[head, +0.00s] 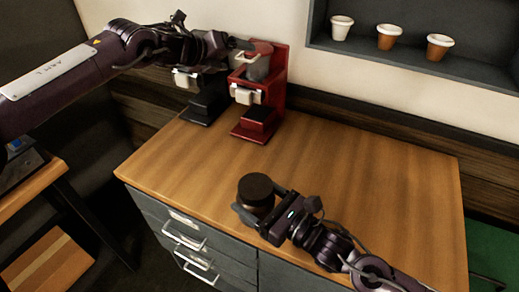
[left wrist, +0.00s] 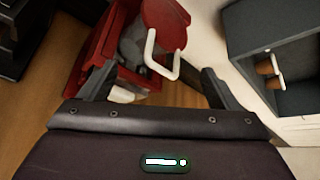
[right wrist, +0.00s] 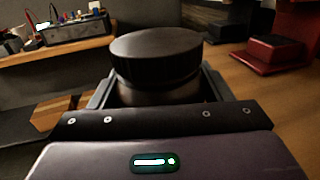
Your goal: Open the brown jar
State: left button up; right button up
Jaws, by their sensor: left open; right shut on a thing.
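The brown jar (head: 256,189) has a wide dark lid and is upright near the front edge of the wooden counter. My right gripper (head: 262,210) is shut around the jar's body below the lid. In the right wrist view, the lid (right wrist: 156,55) sits on the jar, above the fingers. I cannot tell whether the jar touches the counter. My left gripper (head: 247,55) is open and empty, high at the red brewer, far from the jar. In the left wrist view, the brewer's white handle (left wrist: 161,58) shows between and beyond the open fingers.
The red brewer (head: 263,100) and a black brewer (head: 207,100) stand at the counter's back left. Several cups (head: 387,37) stand on a wall shelf (head: 405,65) at upper right. The middle and right of the counter (head: 370,170) are clear.

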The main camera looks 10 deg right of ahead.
pick_arm(q)
jog(key=s+d+m+g, duration=0.4)
jog(key=s+d, duration=0.5)
jog(key=s, duration=0.1)
jog(key=m+g+y, duration=0.1)
jog(key=g+y, duration=0.3)
jog(key=y, duration=0.6)
send_over(259, 184)
notch_tip(259, 184, down, 6)
jog(key=shift+r, duration=0.1)
jog(key=shift+a+f, duration=0.1)
jog(key=shift+f, duration=3.8)
